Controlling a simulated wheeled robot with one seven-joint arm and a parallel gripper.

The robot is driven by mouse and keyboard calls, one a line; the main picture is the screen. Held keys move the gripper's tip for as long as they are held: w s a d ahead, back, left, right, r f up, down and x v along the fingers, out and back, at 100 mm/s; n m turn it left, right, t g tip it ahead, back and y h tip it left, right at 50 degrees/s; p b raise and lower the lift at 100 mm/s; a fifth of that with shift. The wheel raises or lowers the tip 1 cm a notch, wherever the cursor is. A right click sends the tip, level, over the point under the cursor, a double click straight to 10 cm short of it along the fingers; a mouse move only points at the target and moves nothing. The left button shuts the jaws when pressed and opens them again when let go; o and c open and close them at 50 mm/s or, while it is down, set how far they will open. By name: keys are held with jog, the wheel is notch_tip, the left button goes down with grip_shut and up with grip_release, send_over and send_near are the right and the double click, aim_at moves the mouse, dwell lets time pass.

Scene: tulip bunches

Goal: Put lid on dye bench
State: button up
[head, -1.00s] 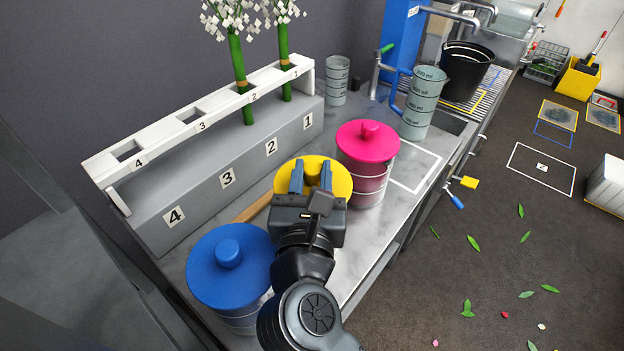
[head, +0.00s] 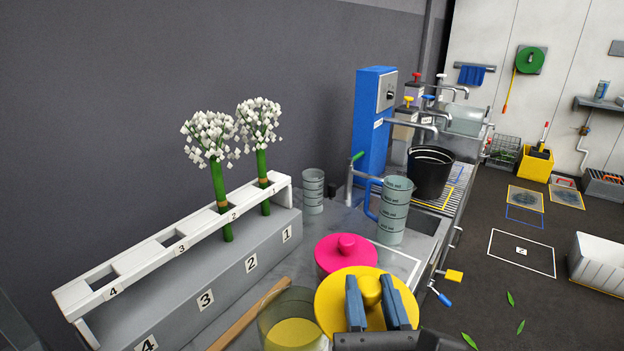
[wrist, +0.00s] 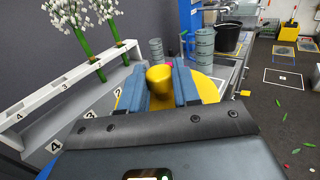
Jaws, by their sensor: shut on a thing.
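My gripper (head: 378,304) is shut on the knob of the yellow lid (head: 333,295) and holds the lid up above the bench. The yellow lid also shows in the wrist view (wrist: 207,88), with its knob between the blue fingers. Below and left of the lid in the head view, an uncovered clear jar with yellow dye (head: 291,333) stands on the grey dye bench (head: 340,222). A pink lid (head: 330,262) sits behind the yellow lid, which hides part of it and the jar below.
A white numbered rack (head: 167,246) with two white flower bunches (head: 220,165) runs along the left. A wooden stick (head: 250,315) lies before it. Measuring jugs (head: 393,215) and a black bucket (head: 429,175) stand farther back by the sink and taps.

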jog(key=w+d+f, duration=0.3)
jog(key=d+f, duration=0.3)
jog(key=f, duration=0.4)
jog(key=w+d+f, duration=0.3)
jog(key=d+f, duration=0.4)
jog(key=f, duration=0.4)
jog(key=shift+d+y, duration=0.25)
jog(key=shift+y, duration=0.05)
